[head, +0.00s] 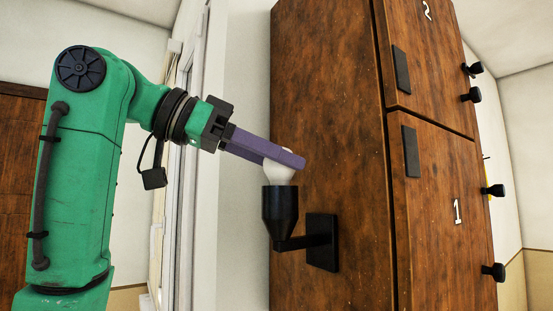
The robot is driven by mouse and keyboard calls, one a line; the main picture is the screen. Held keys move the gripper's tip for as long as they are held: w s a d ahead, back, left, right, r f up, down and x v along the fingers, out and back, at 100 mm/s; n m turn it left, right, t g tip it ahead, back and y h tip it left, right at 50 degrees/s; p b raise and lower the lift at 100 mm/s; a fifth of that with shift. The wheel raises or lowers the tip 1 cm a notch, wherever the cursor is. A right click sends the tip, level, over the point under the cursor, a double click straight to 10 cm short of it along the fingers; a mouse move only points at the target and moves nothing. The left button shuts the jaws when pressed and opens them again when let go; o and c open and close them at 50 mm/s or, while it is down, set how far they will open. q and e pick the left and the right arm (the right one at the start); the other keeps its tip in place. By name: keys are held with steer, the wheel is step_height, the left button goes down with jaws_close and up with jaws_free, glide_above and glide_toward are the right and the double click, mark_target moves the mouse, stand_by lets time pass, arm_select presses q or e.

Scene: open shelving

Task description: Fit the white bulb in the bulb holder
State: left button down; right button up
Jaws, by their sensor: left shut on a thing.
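The white bulb (277,174) is between the purple fingers of my left gripper (289,159), which is shut on it. The fingers hide part of the bulb. The black bulb holder (281,212) is a cup on an arm fixed to the side of the wooden cabinet. The bulb is right at the open top of the holder, with its lower part at or behind the rim. I cannot tell how deep it sits. My right gripper is not in view.
The tall wooden cabinet (325,110) stands just right of the holder, with doors numbered 1 and 2 and black knobs (493,190). A white frame (203,200) and pale wall lie behind my left arm. A brown wooden panel (20,170) is at far left.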

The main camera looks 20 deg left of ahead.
arm_select(q)
steer(key=shift+c, duration=1)
jaws_free()
steer(key=p+v, duration=0.1)
steer(key=v, duration=1.3)
steer(key=shift+s+a, duration=0.2)
steer(key=shift+a, duration=0.1)
steer(key=shift+w+d, duration=0.1)
